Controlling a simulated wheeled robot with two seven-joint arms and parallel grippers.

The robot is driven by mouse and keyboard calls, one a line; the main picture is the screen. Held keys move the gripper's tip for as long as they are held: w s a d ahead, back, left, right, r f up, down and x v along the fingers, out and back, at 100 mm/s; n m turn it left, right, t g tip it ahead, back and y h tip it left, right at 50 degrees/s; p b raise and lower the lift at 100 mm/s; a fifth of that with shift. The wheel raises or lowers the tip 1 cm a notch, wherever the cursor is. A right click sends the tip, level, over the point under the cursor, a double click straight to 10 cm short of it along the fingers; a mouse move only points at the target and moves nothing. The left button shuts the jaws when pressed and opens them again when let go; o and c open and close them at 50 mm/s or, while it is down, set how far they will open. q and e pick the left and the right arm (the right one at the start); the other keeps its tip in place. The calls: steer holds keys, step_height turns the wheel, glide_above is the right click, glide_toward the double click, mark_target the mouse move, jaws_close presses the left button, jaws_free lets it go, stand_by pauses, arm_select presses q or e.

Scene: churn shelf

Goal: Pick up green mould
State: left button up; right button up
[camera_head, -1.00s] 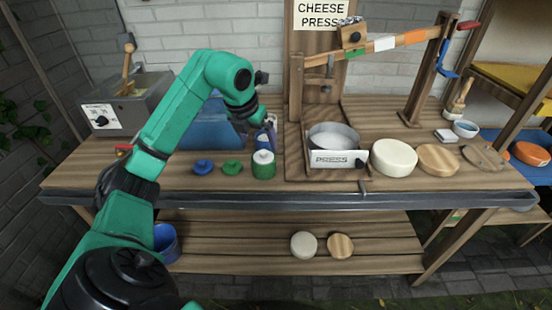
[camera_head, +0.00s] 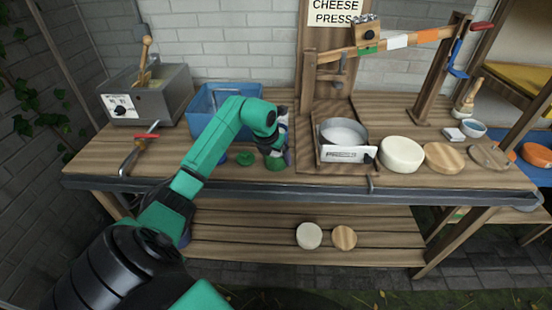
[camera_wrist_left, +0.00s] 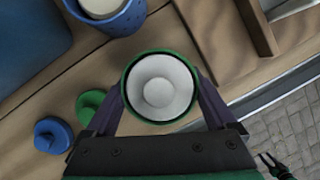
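The green mould (camera_head: 277,164) stands upright on the worktop, partly covered by my left gripper (camera_head: 276,152) in the head view. In the left wrist view the green mould (camera_wrist_left: 160,86) is seen from above, with a green rim and a white inside. The fingers of my left gripper (camera_wrist_left: 161,92) lie on either side of it. No clear gap shows, but I cannot tell whether they press on it. A small dark pronged shape (camera_wrist_left: 271,163) at the lower right may be my right gripper; its state is unclear.
A blue mould (camera_wrist_left: 115,18) with white contents stands close by. A green lid (camera_head: 244,159) and a blue lid (camera_wrist_left: 52,135) lie left of the green mould. A blue tub (camera_head: 204,101) stands behind; the press pan (camera_head: 333,152) and a cheese (camera_head: 401,154) are to the right.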

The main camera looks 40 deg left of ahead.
arm_select(q)
steer(key=shift+r, duration=0.1)
steer(key=shift+c, duration=0.9)
steer(key=shift+r, duration=0.45)
step_height(320, 180, up, 19)
